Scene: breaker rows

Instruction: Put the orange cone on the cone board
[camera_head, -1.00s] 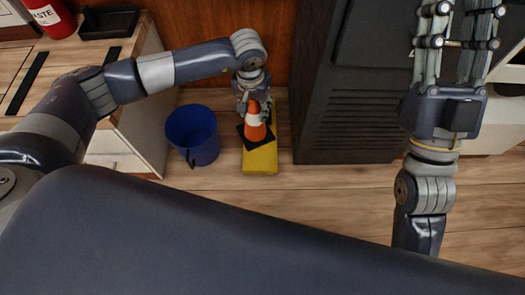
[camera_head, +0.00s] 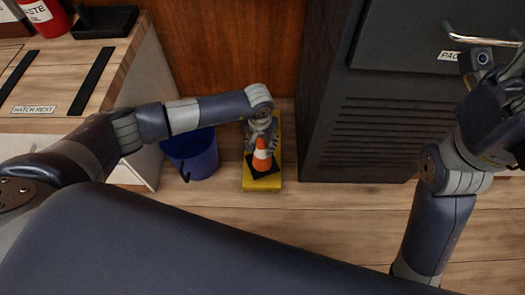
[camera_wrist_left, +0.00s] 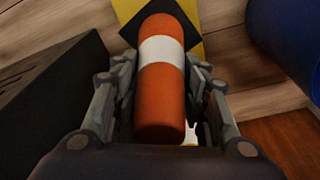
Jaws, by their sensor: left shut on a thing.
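The orange cone (camera_head: 262,157) has a white band and a black square base. My left gripper (camera_head: 262,132) is shut on its upper part, and the cone is upright over the yellow cone board (camera_head: 262,185) on the floor. In the left wrist view the cone (camera_wrist_left: 161,95) sits between the fingers of the left gripper (camera_wrist_left: 160,105), its base in front of the yellow board (camera_wrist_left: 205,14). I cannot tell whether the base touches the board. My right gripper (camera_head: 500,110) is at the right edge, partly cut off, its fingers unclear.
A blue bucket (camera_head: 192,155) stands just left of the board. A dark cabinet (camera_head: 375,120) with vents stands to its right. A wooden counter (camera_head: 115,60) with a black tray (camera_head: 104,21) and a red container (camera_head: 45,17) is at the left. Floor in front is clear.

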